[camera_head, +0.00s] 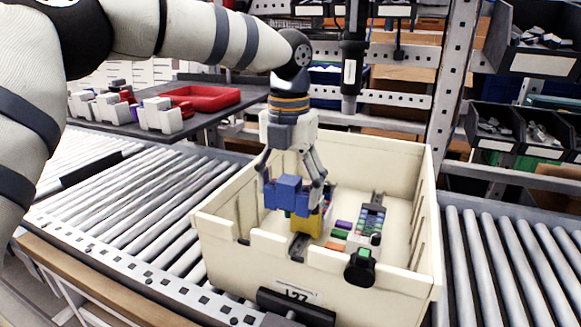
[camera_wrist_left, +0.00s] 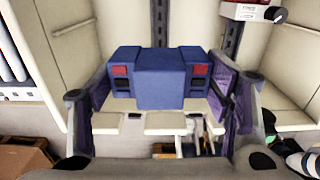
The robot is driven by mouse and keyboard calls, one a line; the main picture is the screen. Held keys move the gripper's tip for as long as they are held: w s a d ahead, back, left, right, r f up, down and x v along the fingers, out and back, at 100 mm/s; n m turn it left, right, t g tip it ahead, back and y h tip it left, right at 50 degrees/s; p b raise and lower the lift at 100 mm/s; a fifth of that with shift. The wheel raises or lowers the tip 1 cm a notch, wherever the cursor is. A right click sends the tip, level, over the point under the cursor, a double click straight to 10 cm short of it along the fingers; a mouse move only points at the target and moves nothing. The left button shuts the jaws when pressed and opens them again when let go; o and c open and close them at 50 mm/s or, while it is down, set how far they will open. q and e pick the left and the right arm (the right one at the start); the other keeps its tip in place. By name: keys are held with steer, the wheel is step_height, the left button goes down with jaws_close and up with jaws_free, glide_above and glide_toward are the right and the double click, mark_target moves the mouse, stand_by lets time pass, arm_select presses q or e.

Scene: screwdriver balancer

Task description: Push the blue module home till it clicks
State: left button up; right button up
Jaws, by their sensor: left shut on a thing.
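The blue module (camera_head: 287,194) is a block with a raised middle, held between the fingers of my left gripper (camera_head: 292,184). The gripper points down into the cream tote (camera_head: 320,264), near its left side. In the left wrist view the module (camera_wrist_left: 160,72) sits between the purple finger pads of my gripper (camera_wrist_left: 160,90); red and black marks show on both its sides. A dark rail (camera_head: 299,246) runs on the tote floor close by, and a yellow block (camera_head: 308,222) stands just below the module. Whether the module touches them is hidden. My right gripper is out of view.
A second rail with several coloured modules (camera_head: 371,219) lies right of the gripper in the tote. A dark screwdriver (camera_head: 352,62) hangs behind. A red tray (camera_head: 203,97) lies on the left table.

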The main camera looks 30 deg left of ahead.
arm_select(q)
step_height(320, 180, down, 9)
steer(key=shift+r+b, duration=0.15)
steer(key=shift+b, duration=0.65)
steer(key=shift+w+f, duration=0.1)
steer(key=shift+f, duration=1.45)
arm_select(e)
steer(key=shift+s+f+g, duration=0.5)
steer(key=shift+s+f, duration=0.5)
arm_select(q)
steer(key=shift+f, duration=0.45)
steer(key=shift+f, duration=0.4)
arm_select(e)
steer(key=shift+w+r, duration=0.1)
arm_select(q)
steer(key=o, duration=1.4)
steer(key=shift+c, duration=0.2)
